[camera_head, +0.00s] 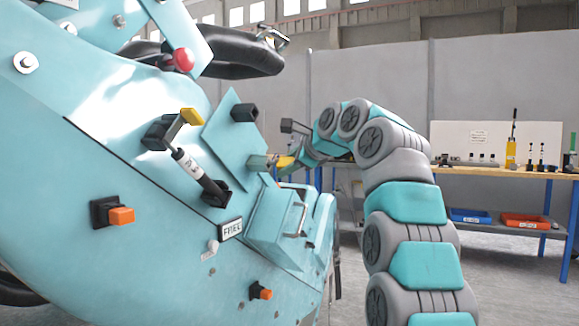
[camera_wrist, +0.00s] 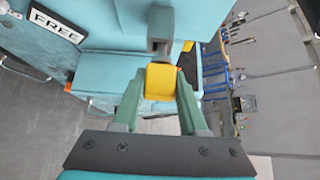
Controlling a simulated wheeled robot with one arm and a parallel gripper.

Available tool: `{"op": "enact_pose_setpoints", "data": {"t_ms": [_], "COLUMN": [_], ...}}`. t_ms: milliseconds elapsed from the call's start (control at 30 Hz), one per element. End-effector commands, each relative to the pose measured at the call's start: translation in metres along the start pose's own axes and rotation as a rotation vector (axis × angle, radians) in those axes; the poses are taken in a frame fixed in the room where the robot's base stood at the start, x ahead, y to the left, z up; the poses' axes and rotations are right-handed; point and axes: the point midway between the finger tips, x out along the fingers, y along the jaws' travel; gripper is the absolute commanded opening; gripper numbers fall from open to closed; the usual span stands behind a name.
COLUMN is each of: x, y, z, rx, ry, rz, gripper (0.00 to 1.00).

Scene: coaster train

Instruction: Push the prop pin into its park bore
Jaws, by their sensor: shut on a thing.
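A yellow block, which looks like the head of the prop pin (camera_wrist: 160,82), sits between the two green fingers of my gripper (camera_wrist: 161,90) in the wrist view. My gripper is shut on it. In the head view the yellow head (camera_head: 285,161) shows at the end of my arm, beside the turquoise car body. In the wrist view a grey bracket (camera_wrist: 160,46) lies right beyond the head. The pin's shaft and the bore opening are hidden, so I cannot tell how deep the pin sits.
A strut (camera_head: 197,170) with a yellow-ended lever (camera_head: 190,116), a dark knob (camera_head: 244,112), a handled box (camera_head: 279,228) and orange buttons (camera_head: 121,215) stick out of the body. A "FREE" plate (camera_head: 231,229) is below. A workbench (camera_head: 500,173) stands far right.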

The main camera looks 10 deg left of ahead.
Motion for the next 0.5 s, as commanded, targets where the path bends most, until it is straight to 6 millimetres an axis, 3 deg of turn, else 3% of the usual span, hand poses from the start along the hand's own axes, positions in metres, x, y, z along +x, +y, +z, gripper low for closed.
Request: {"op": "enact_pose_setpoints", "data": {"t_ms": [500], "x": [0.0081], "y": [-0.0008], "z": [0.0064], "rx": [0.0], "ry": [-0.002], "rz": [-0.006], "gripper": [0.0]}}
